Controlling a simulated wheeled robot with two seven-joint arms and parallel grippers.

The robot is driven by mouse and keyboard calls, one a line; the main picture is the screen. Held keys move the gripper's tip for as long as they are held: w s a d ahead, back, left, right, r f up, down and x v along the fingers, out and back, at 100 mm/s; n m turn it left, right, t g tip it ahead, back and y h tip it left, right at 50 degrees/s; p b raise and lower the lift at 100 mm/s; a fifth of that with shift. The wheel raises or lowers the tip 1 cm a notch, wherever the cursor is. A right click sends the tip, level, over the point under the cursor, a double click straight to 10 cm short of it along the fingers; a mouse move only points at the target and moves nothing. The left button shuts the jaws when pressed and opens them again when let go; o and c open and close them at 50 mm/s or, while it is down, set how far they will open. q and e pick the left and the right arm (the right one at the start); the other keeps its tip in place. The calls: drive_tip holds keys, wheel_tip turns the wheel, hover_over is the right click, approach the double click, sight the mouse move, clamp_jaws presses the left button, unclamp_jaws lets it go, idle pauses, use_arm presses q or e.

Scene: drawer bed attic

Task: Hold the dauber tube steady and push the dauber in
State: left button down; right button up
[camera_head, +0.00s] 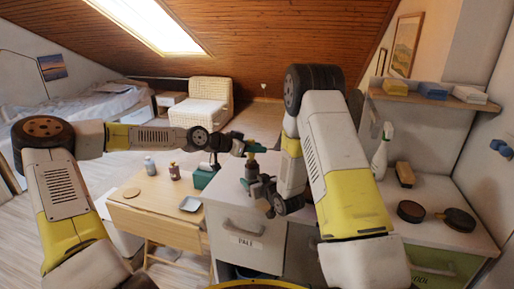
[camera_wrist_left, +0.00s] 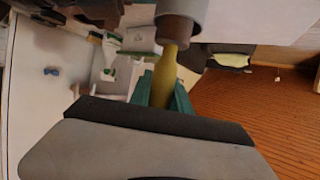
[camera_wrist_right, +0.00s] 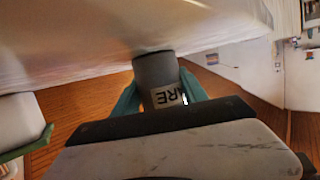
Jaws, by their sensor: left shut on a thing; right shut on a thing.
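My left gripper (camera_head: 244,149) is shut on the dauber, whose yellow-olive body (camera_wrist_left: 167,74) stands between the teal fingers (camera_wrist_left: 164,95) in the left wrist view. The dauber's brown end meets the mouth of the grey dauber tube (camera_wrist_left: 189,10); how deep it sits cannot be told. In the head view the tube (camera_head: 252,171) is upright, directly below the left gripper. My right gripper (camera_head: 262,190) is shut on the tube from below and the right.
A white cabinet (camera_head: 238,222) with a labelled drawer stands below the grippers. On the right counter are a spray bottle (camera_head: 381,152), a brush (camera_head: 404,174) and round dark tins (camera_head: 411,211).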

use_arm(q)
drive_tip(key=shift+f, duration=1)
drive_tip(key=c, duration=1.1)
unclamp_jaws()
drive_tip(key=v, duration=1.2)
drive_tip(key=shift+f, duration=0.1)
